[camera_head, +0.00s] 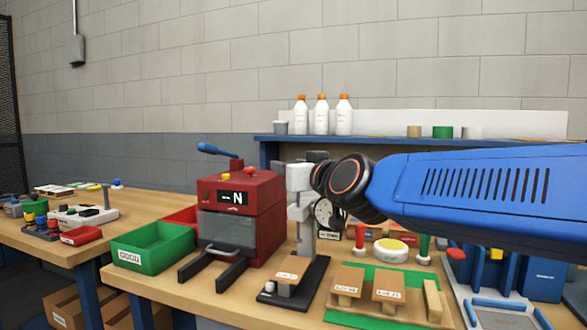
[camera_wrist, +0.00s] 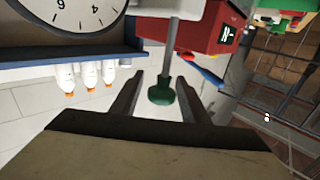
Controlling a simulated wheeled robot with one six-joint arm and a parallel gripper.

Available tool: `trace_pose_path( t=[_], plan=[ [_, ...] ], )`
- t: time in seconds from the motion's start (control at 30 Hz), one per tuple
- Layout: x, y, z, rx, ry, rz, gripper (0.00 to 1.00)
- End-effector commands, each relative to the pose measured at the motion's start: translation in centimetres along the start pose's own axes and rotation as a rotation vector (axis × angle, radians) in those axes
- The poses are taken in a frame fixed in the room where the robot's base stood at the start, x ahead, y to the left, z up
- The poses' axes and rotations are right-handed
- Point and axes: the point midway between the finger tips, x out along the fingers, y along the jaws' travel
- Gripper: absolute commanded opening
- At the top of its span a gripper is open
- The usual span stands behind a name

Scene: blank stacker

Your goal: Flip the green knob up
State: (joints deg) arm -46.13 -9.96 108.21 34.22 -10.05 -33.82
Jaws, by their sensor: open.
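The green knob (camera_wrist: 161,91) sits on the end of a pale grey rod (camera_wrist: 174,40) in the wrist view, which shows the room upside down. My gripper (camera_wrist: 160,78) is open. Its two dark fingers lie to either side of the knob in the picture, with gaps on both sides, and I see no contact. In the head view my blue arm comes in from the right, and its dark wrist covers part of the grey press stand (camera_head: 303,225). The gripper fingers and this knob cannot be made out there.
A red machine (camera_head: 240,220) marked N with a blue lever stands left of the stand. A dial gauge (camera_head: 327,213) is close to my wrist. A green bin (camera_head: 155,246), wooden blocks (camera_head: 347,282) and a yellow button (camera_head: 391,247) share the bench. White bottles (camera_head: 321,115) stand on the shelf behind.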

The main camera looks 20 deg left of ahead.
Motion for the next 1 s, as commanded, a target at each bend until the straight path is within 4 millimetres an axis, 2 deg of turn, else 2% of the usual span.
trace_pose_path(
  t=[0.17,0.27,1.0],
  plan=[
    [-0.9,0.0,0.0,0.000,-0.001,0.000,0.41],
    [-2.2,0.0,-0.1,0.001,0.001,-0.001,0.41],
    [-14.2,0.0,-0.1,0.002,0.002,-0.001,0.41]
  ],
)
